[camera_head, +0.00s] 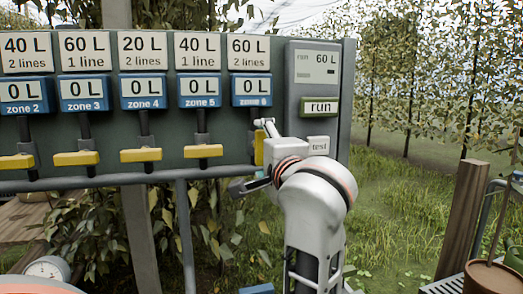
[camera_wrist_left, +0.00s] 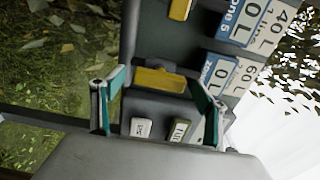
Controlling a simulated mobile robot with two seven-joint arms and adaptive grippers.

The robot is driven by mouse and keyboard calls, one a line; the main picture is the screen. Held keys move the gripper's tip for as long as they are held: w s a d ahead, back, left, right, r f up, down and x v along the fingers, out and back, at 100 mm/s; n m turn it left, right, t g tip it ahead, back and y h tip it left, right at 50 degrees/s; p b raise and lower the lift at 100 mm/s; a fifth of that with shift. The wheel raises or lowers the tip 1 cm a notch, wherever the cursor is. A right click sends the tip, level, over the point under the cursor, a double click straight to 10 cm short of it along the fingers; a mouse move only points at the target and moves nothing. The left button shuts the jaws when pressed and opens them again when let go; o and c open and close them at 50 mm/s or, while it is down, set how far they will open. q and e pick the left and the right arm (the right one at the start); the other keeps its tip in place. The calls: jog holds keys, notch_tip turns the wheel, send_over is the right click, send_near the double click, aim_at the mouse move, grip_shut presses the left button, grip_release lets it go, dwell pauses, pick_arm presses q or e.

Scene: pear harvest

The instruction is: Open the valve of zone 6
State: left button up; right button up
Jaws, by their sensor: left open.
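The zone 6 valve handle (camera_head: 258,148) is yellow and upright, in line with its pipe, under the zone 6 display (camera_head: 250,90) reading 0 L. My arm partly hides it in the head view. My left gripper (camera_head: 254,155) is at this handle, its fingers spread above and below. In the left wrist view the handle (camera_wrist_left: 160,80) lies between the two open fingertips (camera_wrist_left: 161,82), with a gap at each end. My right gripper is not in view.
The zone 5 handle (camera_head: 204,151), zone 4 handle (camera_head: 141,155) and others to the left are crosswise. To the right are the run button (camera_head: 320,106) and test button (camera_head: 319,146), close to my arm. A wooden post (camera_head: 461,220) stands at right.

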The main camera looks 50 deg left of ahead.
pick_arm(q)
jog(key=v, duration=0.6)
jog(key=shift+d, duration=0.2)
jog(key=shift+s, duration=0.15)
